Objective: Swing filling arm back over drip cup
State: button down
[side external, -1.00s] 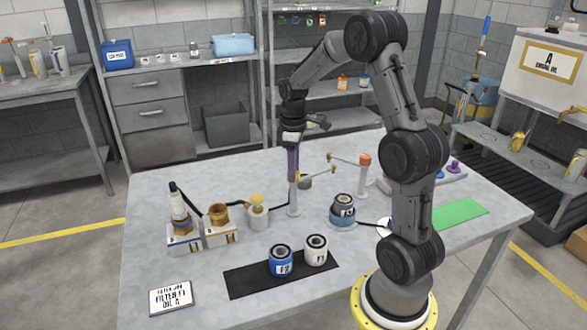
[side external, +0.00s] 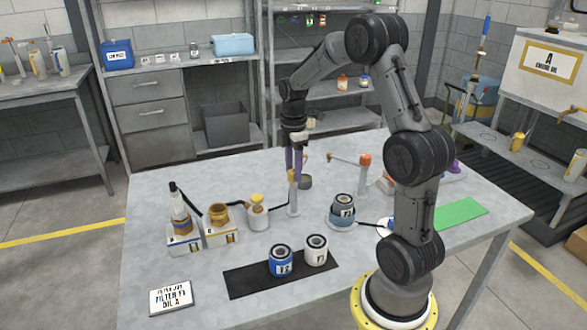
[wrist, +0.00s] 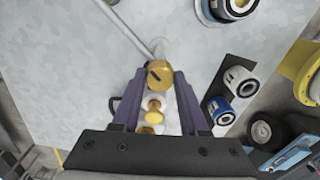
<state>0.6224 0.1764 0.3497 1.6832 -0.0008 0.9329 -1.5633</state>
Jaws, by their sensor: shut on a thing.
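The fingers are shut on this knob. In the wrist view, a grey rod (wrist: 134,27), apparently the filling arm, runs from beside the knob toward the upper left. In the side view this rod is mostly hidden.
Another post with an orange cap (side external: 365,159) and a side rod stands to the right. A blue holder with a filter (side external: 343,212) is in front of it. Left of the post is a white pot with a yellow cap (side external: 257,214). Two filters stand on a black mat (side external: 243,283).

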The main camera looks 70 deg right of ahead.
jog(key=shift+w+r, duration=0.1)
jog(key=shift+r, duration=0.1)
dwell(0.4)
jog(key=shift+c, duration=2.1)
grip_release()
jog(key=shift+f, duration=0.1)
notch_tip(320, 180, up, 14)
jog(key=shift+f, duration=0.1)
